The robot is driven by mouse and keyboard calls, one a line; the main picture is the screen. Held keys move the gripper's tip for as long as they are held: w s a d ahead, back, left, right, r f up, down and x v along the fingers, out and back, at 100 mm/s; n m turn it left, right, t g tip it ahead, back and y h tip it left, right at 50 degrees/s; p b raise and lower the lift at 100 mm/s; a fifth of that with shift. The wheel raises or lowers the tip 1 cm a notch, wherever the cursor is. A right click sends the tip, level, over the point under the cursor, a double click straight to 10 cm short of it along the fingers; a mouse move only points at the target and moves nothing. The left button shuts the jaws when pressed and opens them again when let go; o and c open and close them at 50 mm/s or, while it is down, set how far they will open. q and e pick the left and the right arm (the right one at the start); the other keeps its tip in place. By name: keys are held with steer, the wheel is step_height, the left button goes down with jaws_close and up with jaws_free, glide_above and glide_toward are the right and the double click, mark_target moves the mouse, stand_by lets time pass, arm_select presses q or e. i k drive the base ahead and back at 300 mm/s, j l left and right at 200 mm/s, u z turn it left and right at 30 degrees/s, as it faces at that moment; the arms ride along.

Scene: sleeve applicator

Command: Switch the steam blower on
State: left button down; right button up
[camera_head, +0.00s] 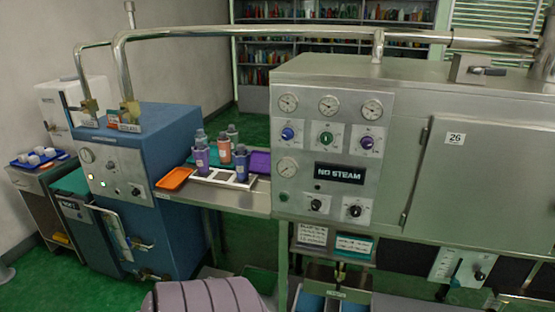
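A large steel machine (490,190) fills the right side, with a control panel facing me. Its dark display (339,174) reads "NO STEAM". Above the display are a blue knob (287,133), a green knob (326,138) and a purple knob (367,142), with three gauges over them. Below it are a left black rotary switch (316,204) and a right black rotary switch (354,210). Their labels are too small to read, so I cannot tell which one belongs to the steam blower. Neither of my grippers is in view.
A blue boiler cabinet (170,150) stands at left, joined to the machine by an overhead pipe (250,31). Between them a steel shelf (235,200) holds several bottles and an orange tray (174,178). A ribbed mauve shape (205,297) shows at the bottom. Green floor lies below.

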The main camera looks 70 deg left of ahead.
mark_target(316, 204)
steer(key=u, duration=1.85)
